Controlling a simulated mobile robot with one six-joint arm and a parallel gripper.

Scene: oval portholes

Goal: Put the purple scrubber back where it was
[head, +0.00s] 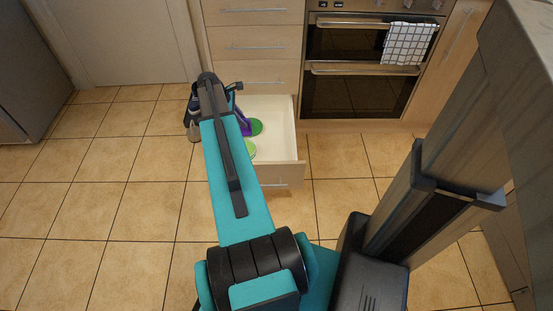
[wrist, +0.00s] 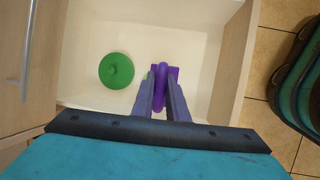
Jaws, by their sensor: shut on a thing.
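The purple scrubber (wrist: 161,74) is between the two fingers of my gripper (wrist: 162,88), which is shut on it, in the wrist view. The scrubber is over the white floor of the open drawer (wrist: 205,60); I cannot tell whether it touches the floor. In the head view the purple scrubber (head: 243,124) shows partly beside my arm, inside the drawer (head: 281,143). My arm hides the left part of the drawer there.
A dark green round object (wrist: 116,70) lies in the drawer left of the scrubber. A light green object (head: 250,150) shows nearer the drawer front in the head view. The oven (head: 360,85) with a checked towel (head: 408,43) stands to the right. Tiled floor is clear on the left.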

